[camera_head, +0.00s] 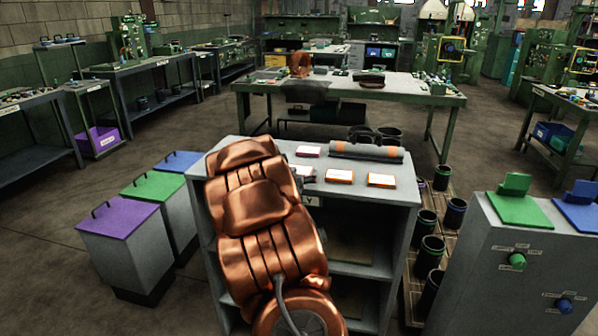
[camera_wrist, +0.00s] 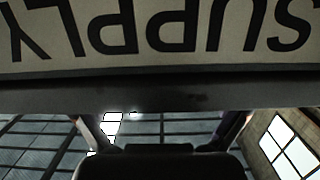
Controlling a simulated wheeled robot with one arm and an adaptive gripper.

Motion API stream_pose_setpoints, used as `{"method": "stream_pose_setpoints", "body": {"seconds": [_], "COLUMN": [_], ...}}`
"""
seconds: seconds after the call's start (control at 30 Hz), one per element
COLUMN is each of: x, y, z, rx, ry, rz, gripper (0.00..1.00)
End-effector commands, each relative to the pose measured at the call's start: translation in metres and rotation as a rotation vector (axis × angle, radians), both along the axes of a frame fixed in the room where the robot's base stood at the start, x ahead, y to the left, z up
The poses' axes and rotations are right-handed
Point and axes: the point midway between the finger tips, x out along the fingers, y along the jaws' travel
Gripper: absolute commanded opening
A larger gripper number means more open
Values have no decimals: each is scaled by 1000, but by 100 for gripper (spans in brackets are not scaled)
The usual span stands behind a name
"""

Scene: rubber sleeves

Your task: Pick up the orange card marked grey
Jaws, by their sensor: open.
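Two orange-edged cards with pale labels lie flat on the grey shelf unit's top, the left one (camera_head: 339,176) and the right one (camera_head: 381,180). Their lettering is too small to read, so I cannot tell which is marked grey. My gripper (camera_wrist: 162,118) shows in the wrist view with its two fingers spread apart and nothing between them. It is close to the unit's front, facing the SUPPLY label (camera_wrist: 160,35), which appears upside down. In the head view my copper arm hides the gripper and the unit's left part.
A grey roll (camera_head: 366,152) with orange bands lies behind. Lidded bins (camera_head: 120,218) stand left, a grey cabinet (camera_head: 520,260) right, dark cups (camera_head: 432,250) between.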

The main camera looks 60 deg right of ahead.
Motion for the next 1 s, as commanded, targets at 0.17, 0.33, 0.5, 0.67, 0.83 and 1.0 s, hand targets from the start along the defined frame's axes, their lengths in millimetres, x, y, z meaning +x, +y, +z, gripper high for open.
{"method": "stream_pose_setpoints", "body": {"seconds": [0.17,0.33,0.5,0.67,0.83,1.0], "x": [0,0,0,0,0,0], "y": [-1,-1,-1,-1,-1,-1], "z": [0,0,0,0,0,3], "rx": [0,0,0,-1,-1,-1], "ry": [0,0,0,0,0,0], "rz": [0,0,0,0,0,0], "gripper": [100,89,71,54,53,53]}}
